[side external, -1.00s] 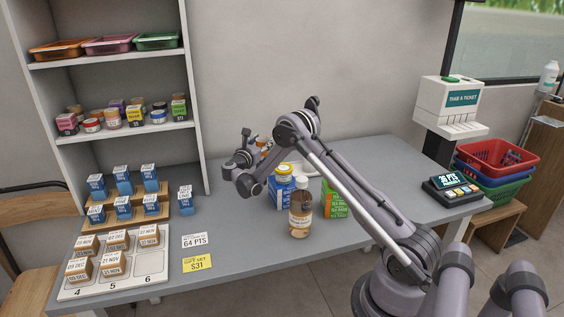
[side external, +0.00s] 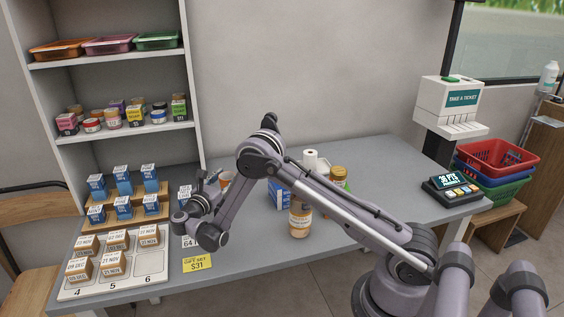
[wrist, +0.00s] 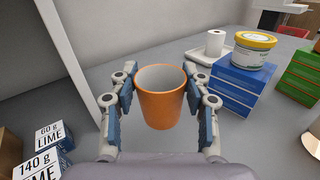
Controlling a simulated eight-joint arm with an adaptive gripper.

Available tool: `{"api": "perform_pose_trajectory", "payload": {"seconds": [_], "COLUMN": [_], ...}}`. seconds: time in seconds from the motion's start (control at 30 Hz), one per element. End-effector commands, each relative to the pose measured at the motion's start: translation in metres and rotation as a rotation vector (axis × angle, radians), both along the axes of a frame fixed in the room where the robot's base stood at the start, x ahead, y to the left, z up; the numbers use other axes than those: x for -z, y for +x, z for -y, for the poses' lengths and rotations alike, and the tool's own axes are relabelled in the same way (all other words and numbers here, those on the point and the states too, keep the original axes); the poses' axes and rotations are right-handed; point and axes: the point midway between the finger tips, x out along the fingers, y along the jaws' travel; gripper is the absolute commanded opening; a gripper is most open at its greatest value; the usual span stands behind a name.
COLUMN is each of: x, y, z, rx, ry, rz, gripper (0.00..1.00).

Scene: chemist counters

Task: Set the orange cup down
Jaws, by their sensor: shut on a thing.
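The orange cup (wrist: 163,108) is upright between the blue pads of my gripper (wrist: 161,112) in the wrist view, its pale inside showing from above. My gripper is shut on it from both sides. In the side external view a small part of the cup (side external: 225,179) shows behind my arm, over the left-middle of the counter (side external: 262,240). The cup's base is seen against grey counter, and I cannot tell whether it touches.
A blue box (wrist: 236,88) with a yellow-lidded tub (wrist: 254,52) stands right of the cup. A white tray (wrist: 197,54) holds a white roll (wrist: 215,43). Lime boxes (wrist: 55,138) stand at lower left. A brown bottle (side external: 300,218) stands near the counter's front. Counter around the cup looks clear.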

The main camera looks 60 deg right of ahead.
Motion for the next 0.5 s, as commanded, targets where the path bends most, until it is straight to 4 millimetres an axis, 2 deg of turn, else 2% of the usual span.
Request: {"api": "perform_pose_trajectory", "payload": {"seconds": [0.1, 0.27, 0.5], "x": [0.015, 0.025, 0.055], "y": [0.000, 0.000, 0.000], "z": [0.001, 0.001, 0.001], "rx": [0.000, 0.000, 0.000], "ry": [0.000, 0.000, 0.000], "rz": [0.000, 0.000, 0.000], "gripper": [0.30, 0.30, 0.30]}}
